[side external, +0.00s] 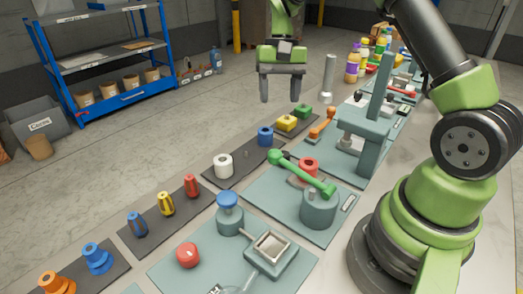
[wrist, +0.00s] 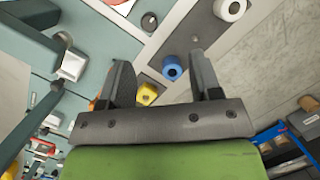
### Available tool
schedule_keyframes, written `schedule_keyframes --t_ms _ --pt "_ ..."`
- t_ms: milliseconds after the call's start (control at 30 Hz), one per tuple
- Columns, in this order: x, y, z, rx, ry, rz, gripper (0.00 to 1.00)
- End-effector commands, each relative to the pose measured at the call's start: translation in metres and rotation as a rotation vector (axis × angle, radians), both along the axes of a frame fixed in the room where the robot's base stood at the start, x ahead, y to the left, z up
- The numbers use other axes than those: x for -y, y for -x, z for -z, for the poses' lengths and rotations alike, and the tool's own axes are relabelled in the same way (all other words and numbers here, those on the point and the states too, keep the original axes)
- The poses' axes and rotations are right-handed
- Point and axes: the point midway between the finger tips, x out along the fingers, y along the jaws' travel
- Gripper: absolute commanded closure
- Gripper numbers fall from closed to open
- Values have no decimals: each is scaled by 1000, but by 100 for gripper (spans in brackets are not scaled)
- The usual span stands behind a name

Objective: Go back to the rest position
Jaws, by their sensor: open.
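My gripper (side external: 281,90) hangs in the air above the far edge of the work table, with its fingers pointing down. Its two fingers are apart and nothing shows between them in the side view. In the wrist view my gripper (wrist: 163,82) is also spread, and a blue ring (wrist: 172,67) and a yellow block (wrist: 147,94) show beyond it, on the table below. The blue ring (side external: 265,136) and yellow block (side external: 287,123) stand on dark mats in the side view, apart from the fingers.
A white ring (side external: 223,165) stands on a dark mat. A green-handled fixture (side external: 318,205) and a tall teal press (side external: 375,110) stand nearer my base. A blue shelf (side external: 110,60) and a grey bin (side external: 38,118) are across the floor. The air around my gripper looks clear.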

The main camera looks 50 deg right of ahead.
Motion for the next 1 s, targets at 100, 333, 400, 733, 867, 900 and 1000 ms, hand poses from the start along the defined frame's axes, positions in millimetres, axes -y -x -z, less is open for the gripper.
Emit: schedule_keyframes --t_ms 100,333,400,733,867,900,1000 --pt "-24 14 -49 124 37 -54 42" --pt "-65 61 -114 354 87 -143 42" --pt "-76 80 -127 427 99 -168 42" --pt "-110 165 -145 739 124 -260 42" --pt "-115 182 -141 809 125 -276 42" --pt "-115 185 -140 822 124 -278 42" --pt "-116 189 -138 839 124 -281 42"
